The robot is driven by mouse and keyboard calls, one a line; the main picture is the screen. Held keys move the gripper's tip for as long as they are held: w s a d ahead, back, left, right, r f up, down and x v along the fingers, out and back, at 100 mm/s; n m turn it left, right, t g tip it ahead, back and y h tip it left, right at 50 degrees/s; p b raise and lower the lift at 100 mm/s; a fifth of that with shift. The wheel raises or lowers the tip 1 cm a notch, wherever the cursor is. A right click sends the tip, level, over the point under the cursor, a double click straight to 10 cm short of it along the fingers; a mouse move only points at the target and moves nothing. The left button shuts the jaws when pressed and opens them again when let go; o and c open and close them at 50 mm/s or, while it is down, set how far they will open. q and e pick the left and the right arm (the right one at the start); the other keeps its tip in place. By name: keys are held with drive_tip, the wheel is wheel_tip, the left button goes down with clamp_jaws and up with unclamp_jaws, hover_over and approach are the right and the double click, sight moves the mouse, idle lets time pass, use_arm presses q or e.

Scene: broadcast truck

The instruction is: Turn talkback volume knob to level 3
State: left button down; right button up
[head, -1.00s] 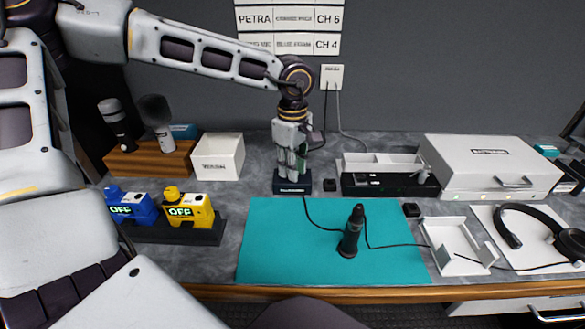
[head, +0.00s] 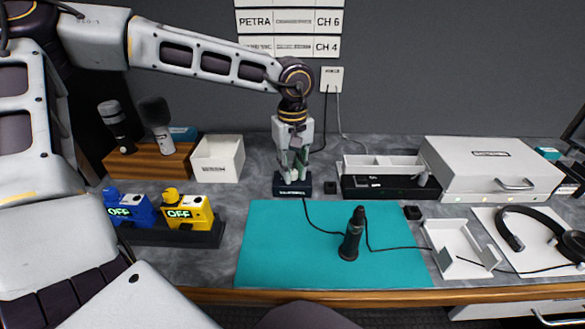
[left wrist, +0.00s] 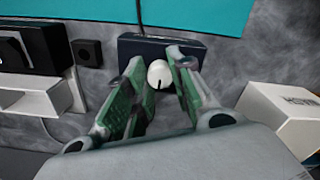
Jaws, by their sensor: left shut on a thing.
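The talkback box is a small dark unit (head: 292,190) at the back of the desk, behind the teal mat; it also shows in the left wrist view (left wrist: 130,45). Its white round knob (left wrist: 159,74) has a short dark pointer line toward the lower edge of that view. My left gripper (head: 293,166) points straight down over the box. In the left wrist view its green-padded fingers (left wrist: 158,68) stand on both sides of the knob, shut on it. In the head view the fingers hide the knob. The level marks cannot be read. My right gripper is not in view.
A white bin (head: 218,160) stands left of the box. A black tray unit (head: 388,188) stands to its right. Blue and yellow OFF units (head: 190,211) sit front left. Cables cross the mat.

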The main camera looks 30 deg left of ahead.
sight(292, 172)
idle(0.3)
use_arm(q)
drive_tip(key=c, duration=1.2)
unclamp_jaws()
drive_tip(key=shift+r, duration=0.1)
wheel_tip(292, 172, up, 12)
idle(0.3)
